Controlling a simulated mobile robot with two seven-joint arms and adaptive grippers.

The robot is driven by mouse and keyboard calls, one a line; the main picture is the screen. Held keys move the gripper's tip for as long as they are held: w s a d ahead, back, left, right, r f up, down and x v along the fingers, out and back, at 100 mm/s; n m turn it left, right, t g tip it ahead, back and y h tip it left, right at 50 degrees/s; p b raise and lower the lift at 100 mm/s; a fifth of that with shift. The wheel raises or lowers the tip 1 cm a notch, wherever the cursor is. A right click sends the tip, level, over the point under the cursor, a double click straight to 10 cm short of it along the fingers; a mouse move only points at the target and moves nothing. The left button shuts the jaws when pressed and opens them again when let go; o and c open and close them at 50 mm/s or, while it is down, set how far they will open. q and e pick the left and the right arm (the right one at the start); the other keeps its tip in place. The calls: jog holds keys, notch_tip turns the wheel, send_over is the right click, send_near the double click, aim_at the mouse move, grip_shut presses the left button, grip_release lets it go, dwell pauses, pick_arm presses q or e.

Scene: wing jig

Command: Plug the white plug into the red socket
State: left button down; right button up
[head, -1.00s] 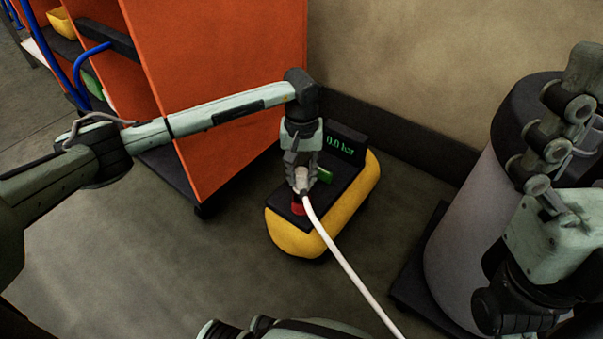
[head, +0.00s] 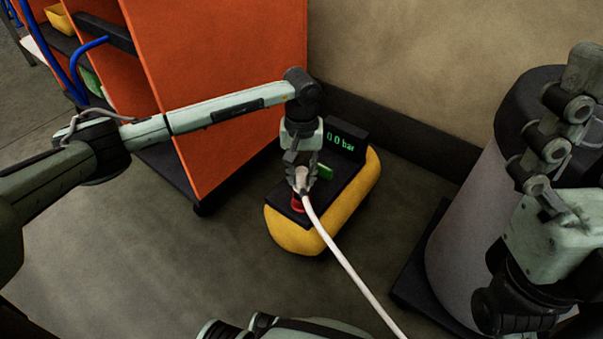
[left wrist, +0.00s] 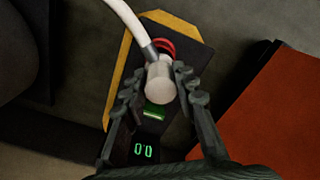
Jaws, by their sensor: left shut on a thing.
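The white plug (left wrist: 161,84) is between the fingers of my left gripper (left wrist: 160,88), which is shut on it. In the head view my left gripper (head: 301,180) points down at the near end of the yellow compressor unit (head: 290,235). The red socket (head: 298,204) is on the unit's dark top, just below the plug in the picture. In the left wrist view the red socket (left wrist: 164,47) shows partly behind the plug. I cannot tell whether plug and socket touch. A white hose (head: 350,273) runs from the plug to the lower right. My right gripper is not clearly in view.
A green part (head: 325,172) and a display (head: 341,142) reading 0.0 bar are on the unit. An orange cabinet (head: 230,80) stands to the left, a large grey cylinder (head: 465,225) to the right, and a wall (head: 440,70) behind. Floor (head: 150,260) is free at the front left.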

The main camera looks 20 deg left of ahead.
pick_arm(q)
jog(key=shift+f+b, duration=1.05)
jog(key=shift+f, duration=0.1)
dwell(0.3)
jog(key=c, duration=1.1)
grip_release()
jog(key=shift+r, duration=0.1)
notch_tip(320, 180, up, 12)
jog(key=shift+f, duration=0.1)
